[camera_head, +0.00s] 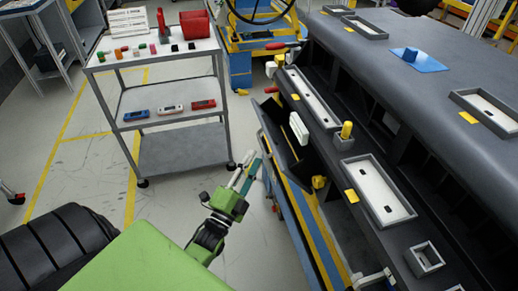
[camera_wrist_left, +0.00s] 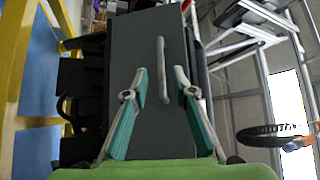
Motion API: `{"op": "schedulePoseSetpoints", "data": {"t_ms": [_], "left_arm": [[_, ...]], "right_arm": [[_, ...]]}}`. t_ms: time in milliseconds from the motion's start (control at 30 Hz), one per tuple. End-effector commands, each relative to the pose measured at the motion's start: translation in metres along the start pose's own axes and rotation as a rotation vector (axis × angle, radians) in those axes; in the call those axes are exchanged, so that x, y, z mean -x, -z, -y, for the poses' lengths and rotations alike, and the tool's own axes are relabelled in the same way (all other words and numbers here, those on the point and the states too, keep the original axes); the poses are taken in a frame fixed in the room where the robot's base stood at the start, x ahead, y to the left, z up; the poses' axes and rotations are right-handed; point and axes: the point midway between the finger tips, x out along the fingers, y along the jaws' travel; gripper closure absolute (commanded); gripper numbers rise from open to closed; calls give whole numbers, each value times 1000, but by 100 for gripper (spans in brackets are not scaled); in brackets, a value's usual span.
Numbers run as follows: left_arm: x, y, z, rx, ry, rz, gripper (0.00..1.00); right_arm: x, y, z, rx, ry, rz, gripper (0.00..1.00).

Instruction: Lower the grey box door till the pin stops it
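The grey box door (camera_wrist_left: 150,115) fills the middle of the left wrist view as a dark flat panel with a light bar handle (camera_wrist_left: 162,70). In the head view, the dark panel (camera_head: 272,128) leans outward from the dashboard's near side, with a white object (camera_head: 298,128) behind it. My left gripper (camera_head: 247,172) is to the left of the panel. In the left wrist view its green-and-grey fingers (camera_wrist_left: 160,70) are apart, on either side of the handle in the picture. I cannot tell whether they touch the door. The pin cannot be made out. My right gripper is out of view.
The long dark dashboard (camera_head: 440,80) with grey trays stands on a blue and yellow frame (camera_head: 312,245) at right. A metal cart (camera_head: 185,150) with small coloured parts stands at left. A steering wheel (camera_head: 260,10) shows at the back.

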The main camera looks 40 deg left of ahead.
Motion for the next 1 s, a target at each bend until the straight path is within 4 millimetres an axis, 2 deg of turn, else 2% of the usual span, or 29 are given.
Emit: {"op": "schedulePoseSetpoints", "data": {"t_ms": [100,300,667,700,767,867,1000], "left_arm": [[25,0,0,1,-1,2,75],[49,0,0,0,-1,1,75],[54,0,0,0,1,0,75],[54,0,0,2,1,0,85],[54,1,0,17,1,-1,85],[56,3,2,115,3,-7,85],[62,11,5,432,4,-25,85]], "right_arm": [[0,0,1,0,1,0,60],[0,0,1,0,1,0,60],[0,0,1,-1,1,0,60],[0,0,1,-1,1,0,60],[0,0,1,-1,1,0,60],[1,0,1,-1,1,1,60],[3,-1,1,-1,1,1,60]]}}
